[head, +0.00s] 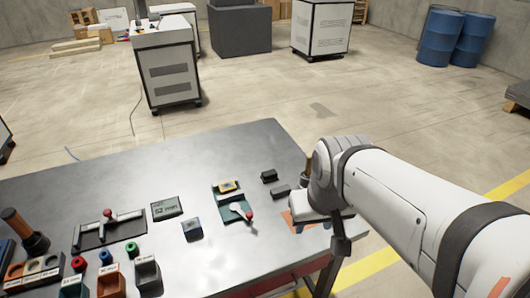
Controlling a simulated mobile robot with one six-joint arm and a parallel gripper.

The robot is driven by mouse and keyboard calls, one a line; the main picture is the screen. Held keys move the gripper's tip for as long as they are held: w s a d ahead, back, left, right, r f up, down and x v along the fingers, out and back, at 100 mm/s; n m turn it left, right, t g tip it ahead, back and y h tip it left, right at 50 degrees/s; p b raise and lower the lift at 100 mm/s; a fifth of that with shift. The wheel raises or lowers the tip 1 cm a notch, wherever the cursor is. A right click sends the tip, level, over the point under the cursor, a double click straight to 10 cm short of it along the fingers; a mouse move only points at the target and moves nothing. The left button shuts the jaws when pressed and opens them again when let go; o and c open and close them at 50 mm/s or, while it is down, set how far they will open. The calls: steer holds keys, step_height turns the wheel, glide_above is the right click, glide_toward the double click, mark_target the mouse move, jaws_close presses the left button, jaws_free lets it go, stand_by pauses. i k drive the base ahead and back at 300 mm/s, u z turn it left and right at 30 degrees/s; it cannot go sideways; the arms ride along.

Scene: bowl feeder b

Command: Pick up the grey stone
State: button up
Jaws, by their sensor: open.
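I cannot make out a thing that is clearly a grey stone. Two small dark grey blocks lie on the metal table (130,180) near its right end: one farther back (269,176) and one just in front of it (281,191). My gripper (340,242) is at the table's right edge, to the right of both blocks and apart from them. It is open, with nothing seen in it. My own arm hides part of that edge and whatever lies behind it.
An orange patch (298,219) shows beside my gripper. A green base with a red-knobbed lever (240,211), a blue-grey box (192,229), a flat grey case (167,208) and a lever unit (108,229) stand on the table. Several small bins fill the left front.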

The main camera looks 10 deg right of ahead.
mark_target(276, 193)
steer(key=u, duration=0.05)
steer(key=k, duration=1.2)
steer(key=z, duration=0.55)
steer(key=i, duration=1.65)
steer(key=u, duration=0.45)
